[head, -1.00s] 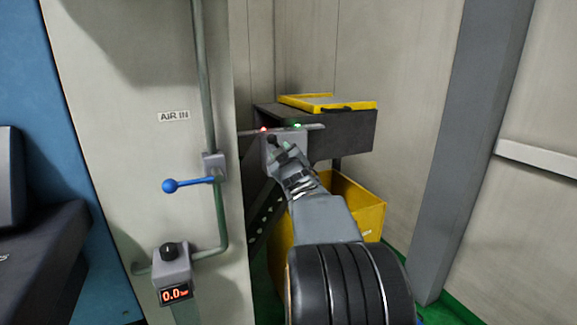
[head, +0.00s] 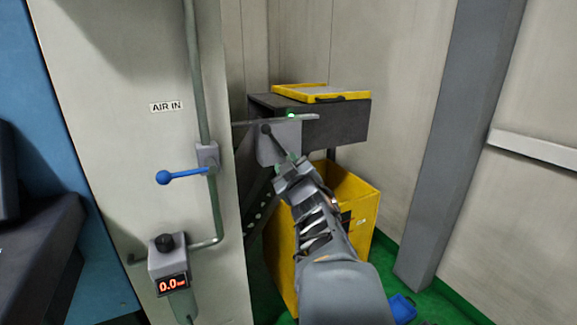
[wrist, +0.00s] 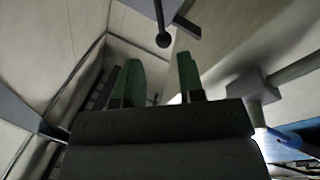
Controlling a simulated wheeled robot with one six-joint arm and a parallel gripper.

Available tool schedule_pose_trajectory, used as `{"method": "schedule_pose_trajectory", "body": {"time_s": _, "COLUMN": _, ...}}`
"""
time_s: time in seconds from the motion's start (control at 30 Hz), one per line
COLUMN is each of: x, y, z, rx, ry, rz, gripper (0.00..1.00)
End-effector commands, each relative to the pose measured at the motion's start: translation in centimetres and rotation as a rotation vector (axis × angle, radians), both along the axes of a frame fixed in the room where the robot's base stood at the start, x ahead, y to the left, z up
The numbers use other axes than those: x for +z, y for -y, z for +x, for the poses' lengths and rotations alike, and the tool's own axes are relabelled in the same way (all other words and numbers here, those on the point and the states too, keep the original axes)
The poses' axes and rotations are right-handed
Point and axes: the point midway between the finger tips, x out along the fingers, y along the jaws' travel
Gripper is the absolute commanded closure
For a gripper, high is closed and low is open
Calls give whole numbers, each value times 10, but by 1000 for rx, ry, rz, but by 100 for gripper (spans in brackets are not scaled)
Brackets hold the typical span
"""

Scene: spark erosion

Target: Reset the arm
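My gripper (head: 287,168) is at the end of my arm, just below and in front of a grey box (head: 277,141) with a black ball-ended lever (head: 272,136). In the wrist view my gripper (wrist: 161,78) has its two green-padded fingers apart with nothing between them. The black ball of the lever (wrist: 163,40) shows beyond the fingertips there, apart from them. A green lamp (head: 291,116) glows above the box. No red light shows; I cannot tell whether it is hidden.
A dark shelf unit (head: 340,125) carries a yellow-rimmed tray (head: 318,99). A yellow bin (head: 367,207) stands below it. A panel (head: 120,80) at left bears a pipe, a blue-handled valve (head: 185,175) and a gauge reading 0.0 (head: 172,285). A wall (head: 400,80) closes the right.

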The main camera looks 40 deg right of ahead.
Motion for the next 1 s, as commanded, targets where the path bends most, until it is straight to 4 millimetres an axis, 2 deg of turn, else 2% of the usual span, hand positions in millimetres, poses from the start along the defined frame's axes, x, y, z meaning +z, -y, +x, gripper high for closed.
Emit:
{"method": "schedule_pose_trajectory", "body": {"time_s": 0.43, "x": 1, "y": 0, "z": 1, "rx": 0, "ry": -1, "rz": 3, "gripper": 64}}
{"method": "schedule_pose_trajectory", "body": {"time_s": 0.57, "x": 5, "y": -9, "z": 6, "rx": -9, "ry": -37, "rz": 61, "gripper": 64}}
{"method": "schedule_pose_trajectory", "body": {"time_s": 0.67, "x": 5, "y": -29, "z": 13, "rx": -25, "ry": -122, "rz": 182, "gripper": 64}}
{"method": "schedule_pose_trajectory", "body": {"time_s": 0.8, "x": -8, "y": -79, "z": 13, "rx": -37, "ry": -332, "rz": 407, "gripper": 64}}
{"method": "schedule_pose_trajectory", "body": {"time_s": 0.87, "x": -16, "y": -105, "z": 7, "rx": -35, "ry": -441, "rz": 498, "gripper": 64}}
{"method": "schedule_pose_trajectory", "body": {"time_s": 1.0, "x": -33, "y": -165, "z": -20, "rx": -19, "ry": -707, "rz": 668, "gripper": 64}}
